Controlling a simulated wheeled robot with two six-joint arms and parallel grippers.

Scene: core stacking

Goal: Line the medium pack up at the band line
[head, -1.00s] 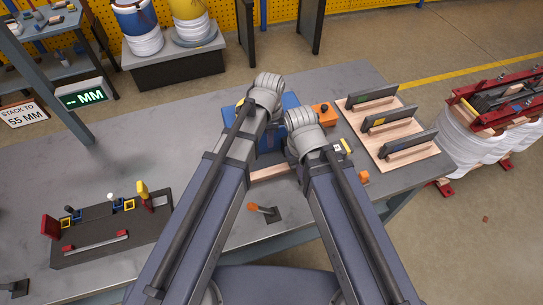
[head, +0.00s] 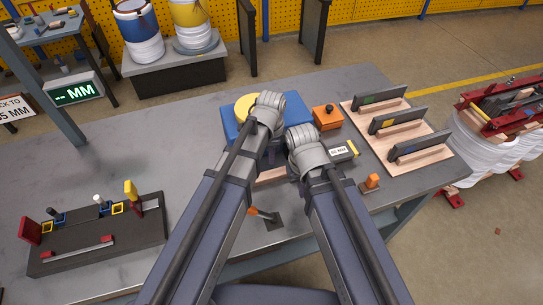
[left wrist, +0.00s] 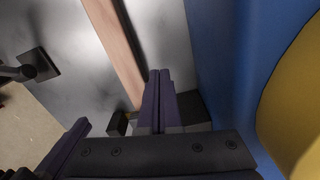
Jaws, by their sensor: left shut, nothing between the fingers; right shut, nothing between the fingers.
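Three dark packs stand on a pale wooden board at the right of the table in the head view. They carry a green mark (head: 383,97), a yellow mark (head: 399,120) and a blue mark (head: 420,145); the middle one may be the medium pack. My left gripper (left wrist: 158,85) is shut and empty, its fingertips beside a wooden strip (left wrist: 112,45) with a dark edge. My right gripper (head: 308,168) is at the table's middle, lower than the left; its fingers are hidden behind its wrist. No band line can be made out.
A blue block (head: 232,122) with a yellow disc (head: 245,104) stands by my left wrist. An orange box (head: 327,117), a small labelled device (head: 341,151) and orange-handled tools (head: 372,181) lie nearby. A black fixture (head: 95,240) is at left. The table's left-middle is clear.

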